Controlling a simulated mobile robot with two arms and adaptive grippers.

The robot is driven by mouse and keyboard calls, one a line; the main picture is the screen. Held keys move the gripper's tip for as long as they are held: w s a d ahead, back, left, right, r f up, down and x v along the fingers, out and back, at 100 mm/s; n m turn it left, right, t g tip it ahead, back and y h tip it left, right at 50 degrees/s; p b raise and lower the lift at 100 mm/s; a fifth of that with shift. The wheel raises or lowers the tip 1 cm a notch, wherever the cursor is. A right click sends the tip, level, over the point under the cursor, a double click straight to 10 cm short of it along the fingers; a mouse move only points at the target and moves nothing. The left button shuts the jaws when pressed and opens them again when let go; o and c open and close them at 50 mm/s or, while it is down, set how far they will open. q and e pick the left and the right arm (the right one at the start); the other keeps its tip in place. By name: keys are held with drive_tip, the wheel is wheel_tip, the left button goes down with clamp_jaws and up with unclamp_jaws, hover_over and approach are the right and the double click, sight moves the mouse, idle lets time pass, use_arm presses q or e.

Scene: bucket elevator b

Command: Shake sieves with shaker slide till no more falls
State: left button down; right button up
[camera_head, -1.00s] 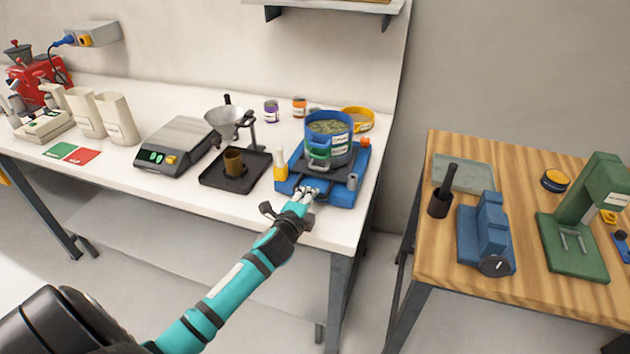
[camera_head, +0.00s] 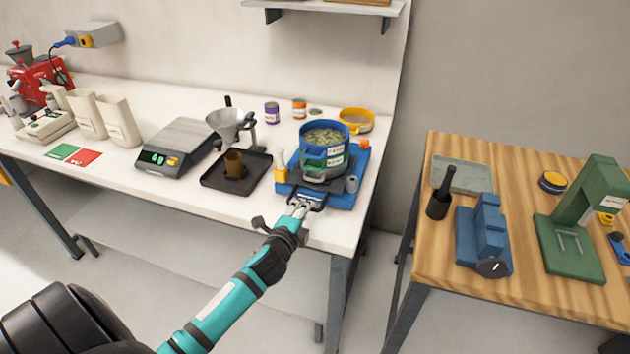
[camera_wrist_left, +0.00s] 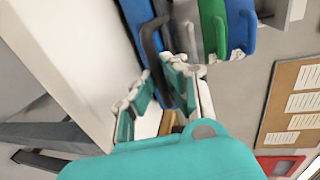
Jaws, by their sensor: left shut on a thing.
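Blue and green handles face me. It sits on the shaker slide, over the blue shaker base (camera_head: 342,199) near the bench's front edge. My left gripper (camera_head: 305,203) is in front of the stack, shut on the slide's dark handle (camera_head: 317,195). In the left wrist view, the dark handle bar (camera_wrist_left: 152,50) runs down between the fingers (camera_wrist_left: 165,98), with the sieves' sides beyond it. Whether anything falls through cannot be seen. My right gripper is not in view.
A black tray (camera_head: 212,181) with a brown cup, a funnel stand (camera_head: 228,124) and a scale (camera_head: 174,144) stand left of the shaker. A yellow sieve (camera_head: 356,121) is behind it. A gap separates the bench from the wooden table (camera_head: 468,277).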

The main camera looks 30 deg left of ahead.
sight(315, 189)
use_arm(q)
drive_tip(key=shift+r+x, duration=0.2)
drive_tip(key=shift+x, duration=0.9)
drive_tip(key=shift+r+x, duration=0.15)
drive_tip(key=shift+x, duration=1)
drive_tip(key=c, duration=0.7)
unclamp_jaws()
drive_tip(key=shift+w+r, duration=0.1)
drive_tip(key=p+v, duration=0.2)
drive_tip(key=v, duration=0.3)
drive_tip(key=shift+s+d+r, duration=0.1)
drive_tip(key=shift+s+r, duration=0.05)
drive_tip(key=shift+s, duration=0.1)
drive_tip(key=shift+s+d+r+p, duration=0.15)
drive_tip(key=shift+s+p, duration=0.3)
drive_tip(key=shift+s, duration=0.25)
